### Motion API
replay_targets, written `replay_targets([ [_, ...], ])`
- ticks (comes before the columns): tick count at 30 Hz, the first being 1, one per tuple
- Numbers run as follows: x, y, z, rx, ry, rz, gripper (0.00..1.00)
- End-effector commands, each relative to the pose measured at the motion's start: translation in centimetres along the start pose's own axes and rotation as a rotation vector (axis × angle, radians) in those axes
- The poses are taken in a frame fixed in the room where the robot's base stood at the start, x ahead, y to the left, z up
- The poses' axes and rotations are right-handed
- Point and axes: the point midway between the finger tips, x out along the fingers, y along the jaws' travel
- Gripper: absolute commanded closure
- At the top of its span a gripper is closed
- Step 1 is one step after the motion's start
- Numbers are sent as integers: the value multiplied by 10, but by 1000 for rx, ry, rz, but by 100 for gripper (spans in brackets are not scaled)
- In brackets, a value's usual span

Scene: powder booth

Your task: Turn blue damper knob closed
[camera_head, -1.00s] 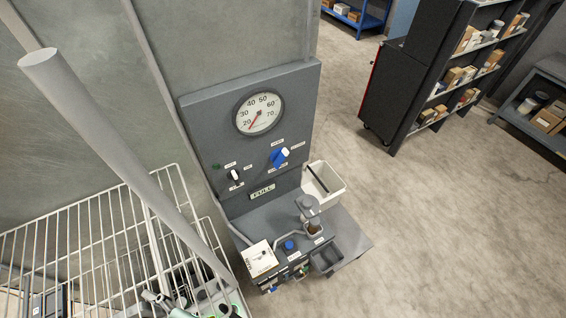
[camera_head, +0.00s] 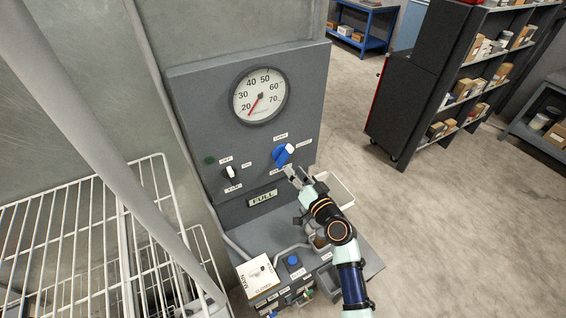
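The blue damper knob (camera_head: 281,156) is on the grey upright panel (camera_head: 199,119), below and to the right of the round gauge. It has a white pointer part that leans to the upper right, and small white labels stand around it. My gripper (camera_head: 290,172) is just below the knob, its fingertips close to the knob's lower edge. I cannot tell whether they touch it. The finger gap is too small to judge. My arm comes up from the lower right and hides part of the bench and a white bin.
A gauge (camera_head: 260,95) reads near 20. A small black and white switch (camera_head: 230,173) sits left of the knob, above a FULL sign (camera_head: 262,198). A white box (camera_head: 258,278) and a blue button (camera_head: 293,260) are on the bench. A wire rack (camera_head: 90,240) stands at left.

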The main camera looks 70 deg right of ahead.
Motion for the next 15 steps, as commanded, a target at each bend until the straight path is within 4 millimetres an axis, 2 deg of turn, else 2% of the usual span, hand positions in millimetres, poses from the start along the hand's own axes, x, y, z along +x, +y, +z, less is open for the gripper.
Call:
replay_targets([
  [9, 57, -1, 1, 0, -2, -2, 61],
  [15, 71, -2, 0, -1, -2, -3, 61],
])
